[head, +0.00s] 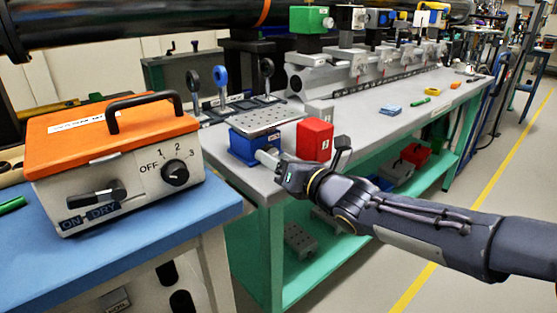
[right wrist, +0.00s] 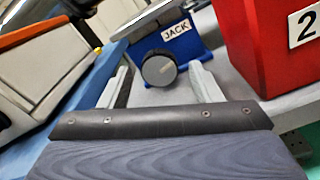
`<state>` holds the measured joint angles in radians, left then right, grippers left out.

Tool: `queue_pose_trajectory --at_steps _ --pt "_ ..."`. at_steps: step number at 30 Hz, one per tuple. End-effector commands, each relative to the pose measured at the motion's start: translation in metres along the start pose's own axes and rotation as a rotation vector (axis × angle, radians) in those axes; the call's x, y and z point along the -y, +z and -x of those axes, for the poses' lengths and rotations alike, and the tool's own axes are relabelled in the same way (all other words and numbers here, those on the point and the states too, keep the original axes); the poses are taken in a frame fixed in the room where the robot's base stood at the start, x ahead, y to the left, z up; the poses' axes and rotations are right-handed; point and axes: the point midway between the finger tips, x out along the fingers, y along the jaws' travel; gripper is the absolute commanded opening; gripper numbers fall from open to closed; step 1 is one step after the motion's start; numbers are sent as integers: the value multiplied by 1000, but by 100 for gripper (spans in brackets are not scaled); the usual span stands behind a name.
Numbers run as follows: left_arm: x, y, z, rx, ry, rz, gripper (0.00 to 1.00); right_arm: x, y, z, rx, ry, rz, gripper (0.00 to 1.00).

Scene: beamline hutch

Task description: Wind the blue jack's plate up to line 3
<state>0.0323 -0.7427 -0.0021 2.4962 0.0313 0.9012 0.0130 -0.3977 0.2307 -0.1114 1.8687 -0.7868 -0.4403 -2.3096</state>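The blue jack (head: 241,147) stands near the front corner of the grey bench with its perforated grey plate (head: 268,119) level on top. In the right wrist view the jack (right wrist: 185,46) shows a JACK label and a round grey knob (right wrist: 158,70) on the side facing me. My right gripper (head: 273,162) is at the jack's knob side. In its own wrist view the right gripper (right wrist: 160,78) is open, with one finger on each side of the knob and gaps visible. I cannot read any height lines. My left gripper is out of view.
A red block (head: 314,140) labelled 2 (right wrist: 303,26) stands close to the right of the jack. Ring-topped posts (head: 221,84) stand behind it. An orange-topped control box (head: 115,150) sits on a blue cart at left. A rail with mounts runs along the bench's back.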

Motion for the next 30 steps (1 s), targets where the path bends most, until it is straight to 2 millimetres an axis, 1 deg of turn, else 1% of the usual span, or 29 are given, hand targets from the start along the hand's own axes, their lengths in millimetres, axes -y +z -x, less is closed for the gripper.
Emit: queue_pose_trajectory --at_steps 7,10,14,18,21,25,30 --pt "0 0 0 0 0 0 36 0 0 0 1 1 1 58" --pt "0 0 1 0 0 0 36 0 1 5 2 0 1 58" --pt "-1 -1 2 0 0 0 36 0 2 24 3 -1 1 58" --pt "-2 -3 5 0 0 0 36 0 2 49 3 -1 0 58" --pt "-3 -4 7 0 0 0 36 0 2 64 3 -1 0 58" --pt "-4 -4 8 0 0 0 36 0 1 75 2 -1 0 58" --pt "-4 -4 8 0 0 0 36 0 0 79 0 0 1 58"
